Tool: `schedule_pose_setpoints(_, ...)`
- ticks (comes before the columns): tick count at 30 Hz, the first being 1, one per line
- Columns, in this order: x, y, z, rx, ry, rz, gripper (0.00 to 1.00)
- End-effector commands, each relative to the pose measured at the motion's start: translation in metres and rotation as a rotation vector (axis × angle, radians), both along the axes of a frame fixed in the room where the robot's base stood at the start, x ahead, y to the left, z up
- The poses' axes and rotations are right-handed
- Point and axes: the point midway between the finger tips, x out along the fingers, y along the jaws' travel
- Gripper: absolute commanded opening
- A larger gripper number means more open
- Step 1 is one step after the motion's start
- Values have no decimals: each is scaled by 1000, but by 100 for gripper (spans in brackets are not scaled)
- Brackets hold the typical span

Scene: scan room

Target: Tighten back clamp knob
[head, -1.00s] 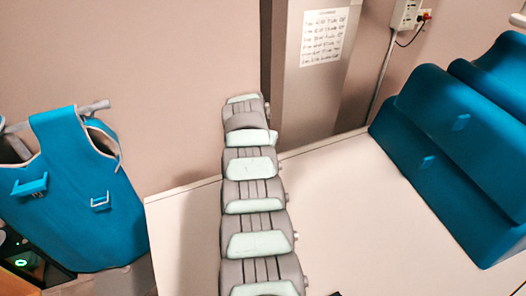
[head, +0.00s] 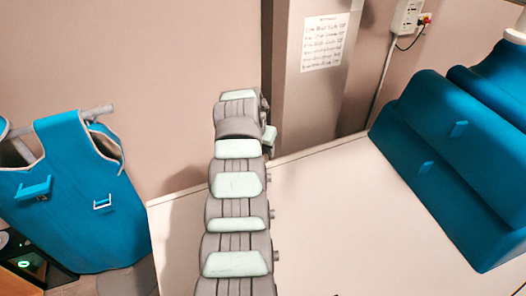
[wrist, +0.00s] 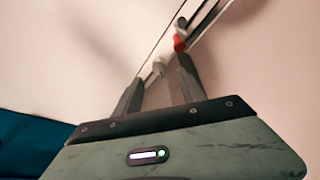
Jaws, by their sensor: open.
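In the wrist view my gripper (wrist: 158,70) is open, its two dark fingers apart and pointing up the picture. A small pale grey rounded piece (wrist: 158,67) shows between the fingertips; I cannot tell if it touches them. A red piece (wrist: 179,43) with a dark lever-like part shows just beyond the right fingertip, against a pale rail (wrist: 208,18). Which of these is the back clamp knob I cannot tell. In the head view my arm reaches toward the wall, and my gripper and the knob cannot be made out.
A white tabletop (head: 330,225) lies under my arm, mostly clear to its right. Blue cushions (head: 455,150) stand at the right. A blue apron (head: 75,195) hangs at the left. A metal column (head: 318,85) and a wall socket box (head: 407,17) are behind.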

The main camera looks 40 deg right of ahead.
Motion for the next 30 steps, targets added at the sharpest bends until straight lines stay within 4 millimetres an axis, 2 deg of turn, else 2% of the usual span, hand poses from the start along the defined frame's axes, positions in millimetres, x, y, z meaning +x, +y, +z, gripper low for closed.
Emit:
schedule_pose_setpoints(3,-2,6,20,-4,-4,1,48)
schedule_pose_setpoints(9,-7,15,43,-1,-3,1,48)
schedule_pose_setpoints(14,-9,17,50,0,-2,0,48)
schedule_pose_setpoints(21,-9,18,50,1,-1,-1,48)
schedule_pose_setpoints(23,-9,18,50,1,-1,-1,45)
schedule_pose_setpoints(26,-12,11,50,-1,-3,-1,36)
schedule_pose_setpoints(30,-30,-24,48,1,-10,-5,25)
